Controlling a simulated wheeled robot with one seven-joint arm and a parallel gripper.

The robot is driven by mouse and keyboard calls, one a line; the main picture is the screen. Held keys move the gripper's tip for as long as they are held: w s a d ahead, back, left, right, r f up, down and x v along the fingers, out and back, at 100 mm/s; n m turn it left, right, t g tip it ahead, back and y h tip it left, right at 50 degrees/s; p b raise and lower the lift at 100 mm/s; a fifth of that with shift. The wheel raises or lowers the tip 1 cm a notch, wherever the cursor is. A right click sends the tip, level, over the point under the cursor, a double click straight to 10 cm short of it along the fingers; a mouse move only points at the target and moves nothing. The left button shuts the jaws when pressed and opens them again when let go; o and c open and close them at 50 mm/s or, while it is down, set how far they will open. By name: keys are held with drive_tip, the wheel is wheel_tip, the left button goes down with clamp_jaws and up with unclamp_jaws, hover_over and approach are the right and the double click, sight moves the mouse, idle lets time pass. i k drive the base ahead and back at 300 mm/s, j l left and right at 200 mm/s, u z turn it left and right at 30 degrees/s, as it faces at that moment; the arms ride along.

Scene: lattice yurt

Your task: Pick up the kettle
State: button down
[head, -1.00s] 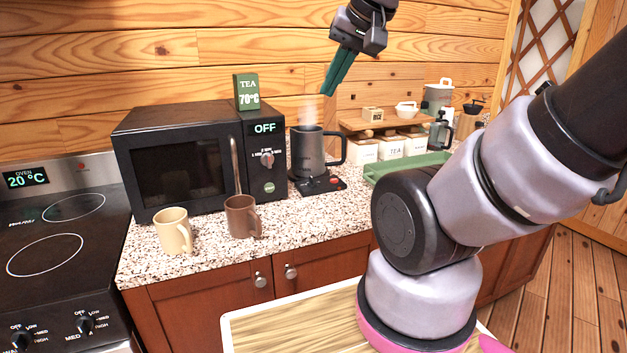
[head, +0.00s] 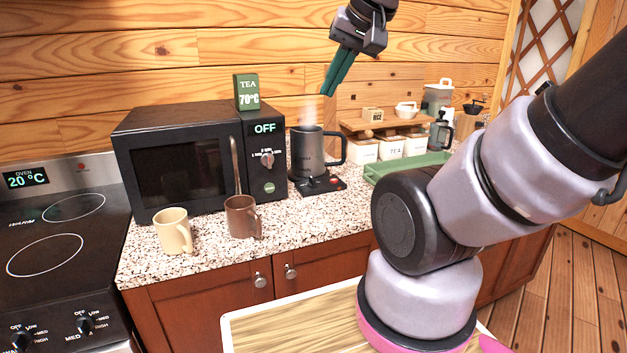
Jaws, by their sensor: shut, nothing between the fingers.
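The kettle (head: 307,155) is a dark grey jug with a black handle on its right side. It stands upright on a black base with red marks (head: 322,185) on the counter, just right of the microwave. Faint steam rises from its top. My gripper (head: 330,92) has dark green fingers that point down. It is shut and empty, above and slightly right of the kettle, clear of it in the picture. The kettle's body and handle are both unhidden.
A green tray (head: 385,170), white canisters (head: 391,147) and a shelf (head: 385,124) are right of the kettle.

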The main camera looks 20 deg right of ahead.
sight(307, 148)
drive_tip(key=i+l, duration=0.1)
drive_tip(key=l, duration=0.3)
drive_tip(key=i+l, duration=0.1)
drive_tip(key=l, duration=0.35)
drive_tip(key=i+l, duration=0.1)
drive_tip(key=l, duration=0.3)
drive_tip(key=i+l, duration=0.15)
drive_tip(key=l, duration=0.25)
drive_tip(key=u, duration=0.05)
